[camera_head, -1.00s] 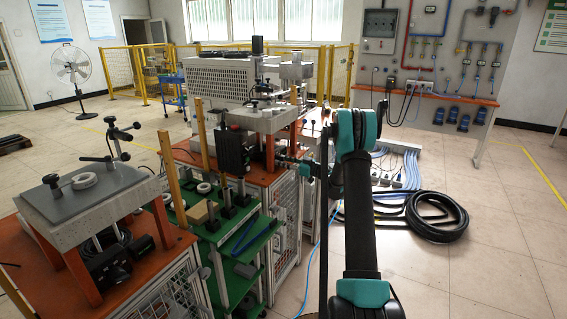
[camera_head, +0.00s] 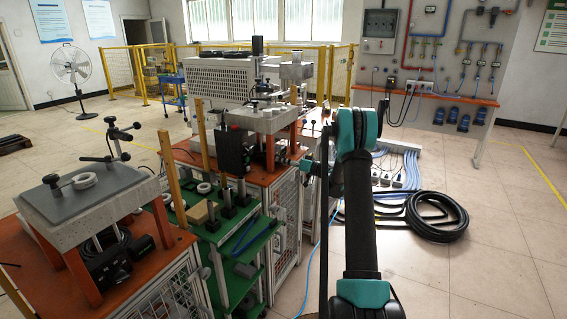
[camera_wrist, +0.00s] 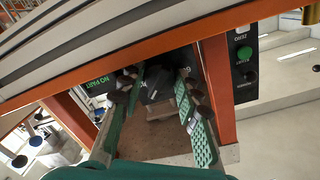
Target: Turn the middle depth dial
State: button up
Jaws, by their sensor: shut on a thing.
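In the wrist view, a dark faceted dial (camera_wrist: 154,88) sits on a black panel beneath the orange-edged machine top. My gripper (camera_wrist: 156,82) reaches in from below, with one green-padded finger on each side of the dial. The fingers are shut on it, though the exact contact is hard to see. Part of the panel lettering is covered by the fingers, so the dial's own marking cannot be read. In the head view, my arm reaches toward the middle orange bench; the dial and fingertips cannot be made out there.
An orange post (camera_wrist: 217,85) stands close right of my gripper. Beyond it is a panel with a green button (camera_wrist: 244,53). The orange top edge (camera_wrist: 150,62) runs just above the fingers. In the head view, a coiled black hose (camera_head: 436,216) lies on the floor at right.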

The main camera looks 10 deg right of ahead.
jog(key=shift+m, duration=0.5)
jog(key=o, duration=1.1)
jog(key=shift+s+d, duration=0.1)
jog(key=v, duration=0.7)
jog(key=shift+s+d, duration=0.25)
jog(key=shift+d, duration=0.05)
jog(key=shift+o, duration=0.3)
